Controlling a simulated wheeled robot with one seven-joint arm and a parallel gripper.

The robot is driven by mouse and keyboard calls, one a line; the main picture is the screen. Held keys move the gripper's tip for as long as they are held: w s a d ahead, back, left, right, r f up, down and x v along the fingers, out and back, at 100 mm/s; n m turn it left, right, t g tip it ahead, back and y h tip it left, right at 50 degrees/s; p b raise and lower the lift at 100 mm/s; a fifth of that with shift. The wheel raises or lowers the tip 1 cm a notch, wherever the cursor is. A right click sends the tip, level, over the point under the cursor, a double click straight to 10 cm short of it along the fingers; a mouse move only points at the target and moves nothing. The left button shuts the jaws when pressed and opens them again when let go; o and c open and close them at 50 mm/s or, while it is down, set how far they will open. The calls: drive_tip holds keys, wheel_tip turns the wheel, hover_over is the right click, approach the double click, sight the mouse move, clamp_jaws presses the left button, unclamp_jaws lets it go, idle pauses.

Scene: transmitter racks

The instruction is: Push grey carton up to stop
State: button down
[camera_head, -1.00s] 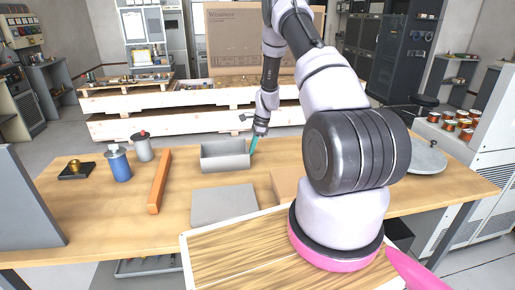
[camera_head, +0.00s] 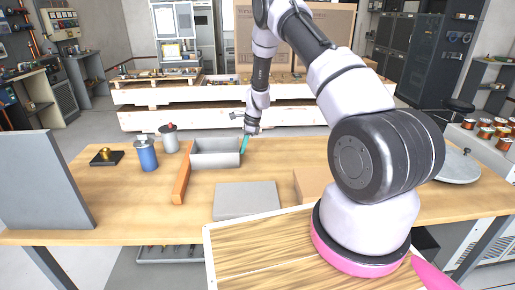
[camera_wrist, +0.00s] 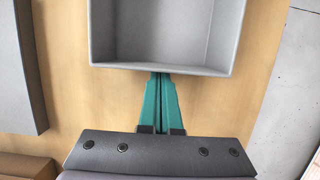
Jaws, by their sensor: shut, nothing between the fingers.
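The grey carton (camera_head: 216,160), an open-topped box, stands on the wooden table. Its left end is at the orange bar (camera_head: 182,180), which looks like the stop; I cannot tell whether they touch or a thin gap remains. My gripper (camera_head: 244,145) is at the carton's right end, low by the table. In the wrist view the carton (camera_wrist: 165,67) fills the top, with its inside empty. My teal fingers (camera_wrist: 160,78) are shut together, empty, with their tips at the carton's near wall. The bar is outside the wrist view.
A flat grey box (camera_head: 247,199) lies in front of the carton and shows at left in the wrist view (camera_wrist: 20,70). A brown box (camera_head: 312,184) lies to its right. A blue can (camera_head: 147,155) and grey can (camera_head: 169,140) stand left of the bar.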

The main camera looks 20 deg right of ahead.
drive_tip(key=shift+a, duration=0.7)
drive_tip(key=shift+w+a+r, duration=0.1)
drive_tip(key=d, duration=0.5)
drive_tip(key=shift+s+d+r, duration=0.15)
drive_tip(key=shift+s+r, duration=0.1)
drive_tip(key=shift+s, duration=0.1)
drive_tip(key=v, duration=0.9)
drive_tip(key=shift+r, duration=0.15)
drive_tip(key=shift+s+d, duration=0.1)
drive_tip(key=shift+d, duration=0.1)
